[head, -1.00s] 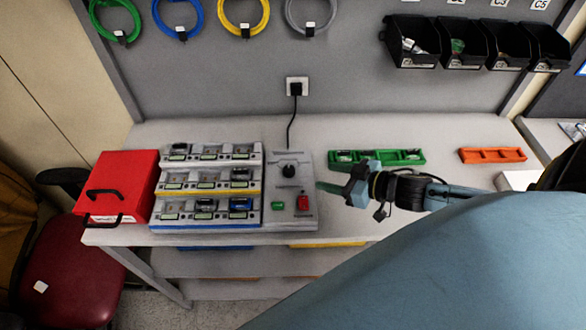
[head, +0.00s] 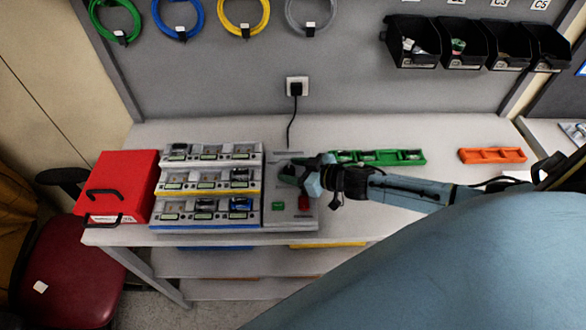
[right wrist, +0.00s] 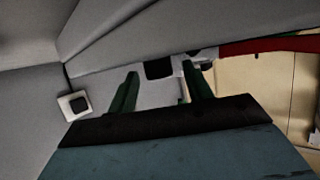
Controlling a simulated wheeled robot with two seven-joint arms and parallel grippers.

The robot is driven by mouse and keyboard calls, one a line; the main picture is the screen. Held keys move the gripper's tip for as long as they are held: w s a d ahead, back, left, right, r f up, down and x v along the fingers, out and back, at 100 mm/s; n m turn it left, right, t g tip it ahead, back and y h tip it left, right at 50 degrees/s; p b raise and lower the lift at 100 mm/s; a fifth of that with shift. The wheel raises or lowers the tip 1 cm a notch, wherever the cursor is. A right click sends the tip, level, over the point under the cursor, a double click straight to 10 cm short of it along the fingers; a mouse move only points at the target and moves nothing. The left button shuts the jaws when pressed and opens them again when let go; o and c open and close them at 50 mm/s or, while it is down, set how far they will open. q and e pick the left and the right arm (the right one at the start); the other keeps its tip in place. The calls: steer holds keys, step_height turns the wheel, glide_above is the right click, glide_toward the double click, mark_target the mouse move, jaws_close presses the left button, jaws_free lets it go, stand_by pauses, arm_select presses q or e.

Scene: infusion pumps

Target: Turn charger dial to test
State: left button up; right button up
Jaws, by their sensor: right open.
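The charger (head: 291,216) is a grey box with a control panel at the right end of a stepped rack on the table. Its black dial showed on the upper panel a second ago; in the head view it is now covered by my right gripper (head: 286,174). In the right wrist view a dark block, perhaps the dial (right wrist: 158,68), shows just beyond and between the two green fingers of the right gripper (right wrist: 162,90). The fingers are apart. I cannot tell whether they touch the dial. My left gripper is not in view.
The rack (head: 207,222) holds several pumps left of the panel. A red case (head: 127,178) stands further left. A green tray (head: 400,158) and an orange tray (head: 493,155) lie to the right. A black cable runs up to a wall socket (head: 297,82).

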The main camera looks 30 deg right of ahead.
steer(key=shift+c, duration=0.2)
steer(key=c, duration=0.9)
steer(key=shift+w, duration=0.1)
